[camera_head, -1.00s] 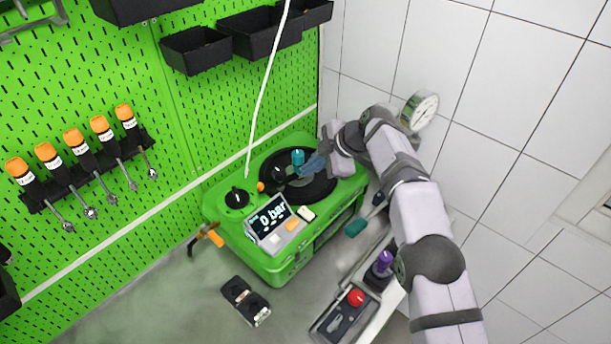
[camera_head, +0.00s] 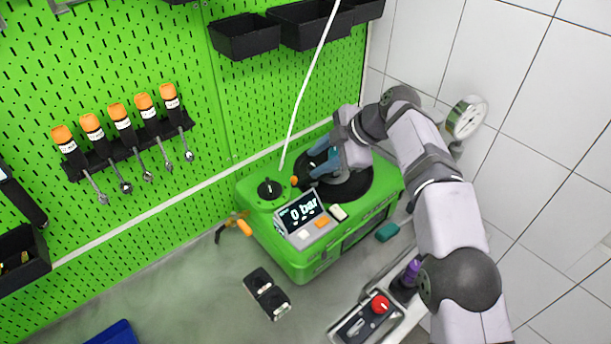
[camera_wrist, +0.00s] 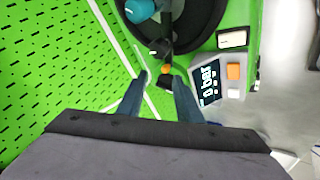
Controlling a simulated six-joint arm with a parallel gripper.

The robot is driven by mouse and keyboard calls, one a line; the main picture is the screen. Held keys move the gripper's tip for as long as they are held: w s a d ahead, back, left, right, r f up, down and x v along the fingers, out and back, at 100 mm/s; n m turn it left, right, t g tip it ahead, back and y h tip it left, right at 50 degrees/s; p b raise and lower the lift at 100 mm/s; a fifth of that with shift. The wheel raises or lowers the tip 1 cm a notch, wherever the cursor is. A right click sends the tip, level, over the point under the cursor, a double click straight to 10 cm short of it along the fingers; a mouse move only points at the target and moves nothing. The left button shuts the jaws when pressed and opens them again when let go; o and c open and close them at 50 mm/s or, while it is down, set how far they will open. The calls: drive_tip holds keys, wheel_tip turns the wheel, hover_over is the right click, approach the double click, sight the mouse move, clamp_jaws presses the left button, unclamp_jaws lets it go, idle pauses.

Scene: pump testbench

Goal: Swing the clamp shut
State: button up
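The green pump testbench (camera_head: 300,258) has a round black disc (camera_head: 358,190) on top. In the wrist view a dark lever-like part, apparently the clamp (camera_wrist: 166,44), lies at the disc's edge. A small orange tip or knob (camera_wrist: 166,69) shows at its near end; an orange knob (camera_head: 294,180) also shows in the head view. A teal cylinder (camera_wrist: 142,9) stands on the disc in the wrist view. My gripper (camera_head: 314,168) is over the disc's left side. In the wrist view its blue fingers (camera_wrist: 158,80) are apart near the orange tip. I cannot tell whether they touch the clamp.
A display (camera_head: 301,210) reads 0 bar beside the disc. A black dial (camera_head: 269,189) sits at the bench's left corner. A white hose (camera_head: 307,85) hangs above. The green pegboard (camera_head: 215,130) is close behind on the left. A gauge (camera_head: 467,117) is at the right.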

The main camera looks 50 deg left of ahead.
drive_tip(key=s+a+f+n+h+b, duration=0.1)
drive_tip(key=s+a+f+n+b, duration=0.15)
drive_tip(key=s, duration=0.95)
drive_tip(key=s+a+f+n+h+b, duration=0.1)
drive_tip(key=s+a+n+b, duration=0.15)
drive_tip(key=s, duration=1.05)
drive_tip(key=w+d+m+t, duration=0.1)
drive_tip(key=w+m+t, duration=0.2)
drive_tip(key=w+m, duration=0.1)
drive_tip(key=w+d+m+t+h, duration=0.1)
drive_tip(key=w+m+t, duration=0.2)
drive_tip(key=w+m, duration=0.2)
drive_tip(key=w+d+m+t, duration=0.1)
drive_tip(key=w+m+t, duration=0.1)
drive_tip(key=w+m, duration=0.2)
drive_tip(key=shift+w+f+m+t, duration=0.1)
drive_tip(key=shift+m+t, duration=0.1)
drive_tip(key=shift+m, duration=0.45)
drive_tip(key=shift+w+f+m+t, duration=0.1)
drive_tip(key=shift+m+t, duration=0.1)
drive_tip(key=shift+m, duration=0.45)
drive_tip(key=m, duration=0.5)
drive_tip(key=w+r+m+t, duration=0.1)
drive_tip(key=m, duration=0.3)
drive_tip(key=w+r+m, duration=0.1)
drive_tip(key=m, duration=0.4)
drive_tip(key=shift+w+a+m+t, duration=0.25)
drive_tip(key=shift+a+m+t, duration=0.05)
